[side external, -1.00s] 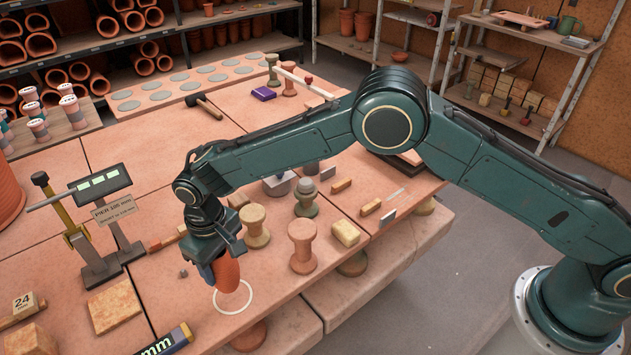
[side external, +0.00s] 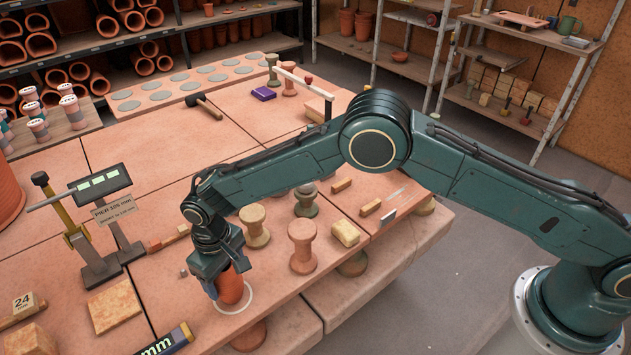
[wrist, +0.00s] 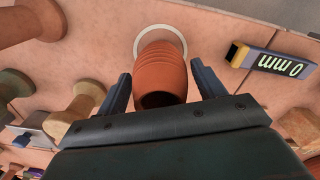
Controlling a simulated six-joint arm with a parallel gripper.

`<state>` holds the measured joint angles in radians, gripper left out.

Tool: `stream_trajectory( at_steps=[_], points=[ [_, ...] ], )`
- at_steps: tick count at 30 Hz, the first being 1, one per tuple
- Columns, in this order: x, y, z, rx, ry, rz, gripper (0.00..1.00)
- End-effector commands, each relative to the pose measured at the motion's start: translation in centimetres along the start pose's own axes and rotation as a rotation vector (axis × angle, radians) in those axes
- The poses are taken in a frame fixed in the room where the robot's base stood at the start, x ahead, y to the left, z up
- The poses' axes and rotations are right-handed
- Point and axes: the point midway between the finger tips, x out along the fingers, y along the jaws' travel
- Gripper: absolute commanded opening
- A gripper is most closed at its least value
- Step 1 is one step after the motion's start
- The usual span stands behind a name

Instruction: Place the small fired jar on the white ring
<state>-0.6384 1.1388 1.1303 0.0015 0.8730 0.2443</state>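The small fired jar (side external: 231,287) is orange-brown, ribbed and close to upright. My gripper (side external: 228,284) is shut on it from above. In the wrist view the jar (wrist: 162,70) sits between the two dark fingers of my gripper (wrist: 160,84), its open mouth toward me. The white ring (side external: 250,303) lies flat on the table under and beside the jar, partly hidden by it. In the wrist view the ring (wrist: 140,38) shows around the jar's far end. Whether the jar's base touches the table is hard to tell.
A yellow-ended gauge block marked in mm (side external: 165,343) lies at the front, left of the ring. Spool-shaped clay stands (side external: 302,247) stand to the right. A height gauge with a display (side external: 100,215) stands to the left. The table's front edge is close.

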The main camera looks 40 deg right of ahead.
Motion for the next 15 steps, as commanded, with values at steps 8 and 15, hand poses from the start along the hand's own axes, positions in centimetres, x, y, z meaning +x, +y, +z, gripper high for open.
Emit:
stream_trajectory(
  at_steps=[8, 15],
  points=[
    [-0.02, 0.0, 0.0, 0.0, 0.0, 0.0, 0.79],
    [-0.56, 0.0, -0.01, 0.0, 0.001, 0.0, 0.79]
  ],
)
